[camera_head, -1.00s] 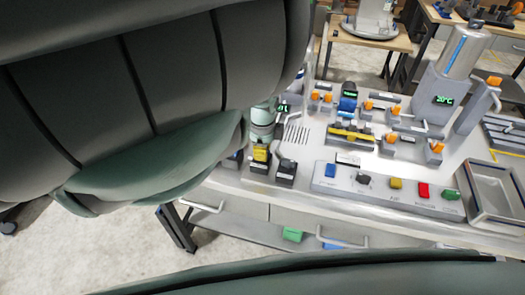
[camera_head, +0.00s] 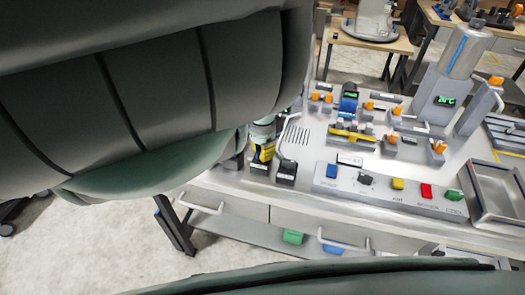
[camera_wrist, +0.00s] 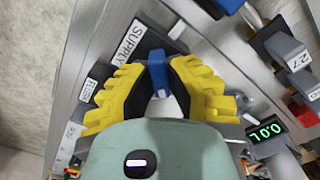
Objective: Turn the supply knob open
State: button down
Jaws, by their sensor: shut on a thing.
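The fingers hide part of the knob. In the head view, my gripper (camera_head: 263,150) is at the left end of the dispenser bench (camera_head: 235,184), partly behind my arm. The knob cannot be made out there.
A green-lit display (camera_wrist: 266,131) is right of the gripper in the wrist view. A panel of coloured buttons (camera_head: 385,196) runs along the bench front. A metal tray (camera_head: 478,215) is at the right. Drawer handles (camera_head: 200,208) stick out below the bench edge.

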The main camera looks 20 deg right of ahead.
jog(key=n, duration=0.4)
jog(key=shift+n, duration=0.3)
jog(key=n+b, duration=0.1)
jog(key=n, duration=0.3)
jog(key=shift+n, duration=0.3)
jog(key=c, duration=1)
grip_release()
jog(key=shift+o, duration=0.2)
notch_tip(320, 180, up, 6)
jog(key=shift+w+f, duration=0.1)
jog(key=shift+r, duration=0.9)
